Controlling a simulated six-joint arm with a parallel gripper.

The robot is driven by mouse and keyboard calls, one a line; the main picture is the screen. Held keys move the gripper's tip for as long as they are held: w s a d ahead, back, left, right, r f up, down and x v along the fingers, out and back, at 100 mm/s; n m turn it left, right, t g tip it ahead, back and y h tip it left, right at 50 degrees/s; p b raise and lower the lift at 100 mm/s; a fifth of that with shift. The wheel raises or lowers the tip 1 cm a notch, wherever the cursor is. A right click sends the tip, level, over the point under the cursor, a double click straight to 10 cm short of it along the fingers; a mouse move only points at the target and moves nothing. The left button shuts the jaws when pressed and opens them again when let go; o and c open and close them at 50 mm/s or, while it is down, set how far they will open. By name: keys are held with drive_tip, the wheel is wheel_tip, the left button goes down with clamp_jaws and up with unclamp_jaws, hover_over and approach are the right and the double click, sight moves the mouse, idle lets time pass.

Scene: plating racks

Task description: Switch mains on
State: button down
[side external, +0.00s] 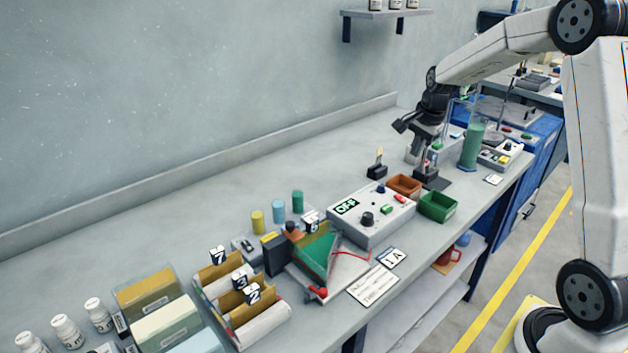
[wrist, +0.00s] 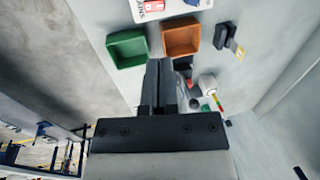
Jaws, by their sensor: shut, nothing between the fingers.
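The grey power box (side external: 352,228) stands in the middle of the bench with its display (side external: 346,206) reading OFF. Its top carries a black knob (side external: 367,219), a green button (side external: 386,209), a red switch (side external: 400,198) and a dark blue knob. A corner of the box with a red part (wrist: 155,5) shows at the top of the wrist view. My gripper (side external: 428,163) is beyond the box's right end, pointing down above the bench. In the wrist view my gripper (wrist: 158,66) is shut and empty, its fingers together below the two bins.
A green bin (side external: 438,207) and an orange bin (side external: 404,185) stand right of the box; a small black stand (side external: 377,170) is behind. A green cylinder (side external: 471,147) is right of my gripper. A plate with a red lead and racks lie left.

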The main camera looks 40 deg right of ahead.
sight(398, 196)
drive_tip(key=w+f, duration=0.1)
drive_tip(key=f, duration=0.8)
drive_tip(key=w+f, duration=0.1)
drive_tip(key=f, duration=0.3)
drive_tip(key=shift+w+f, duration=0.15)
drive_tip(key=shift+w, duration=0.15)
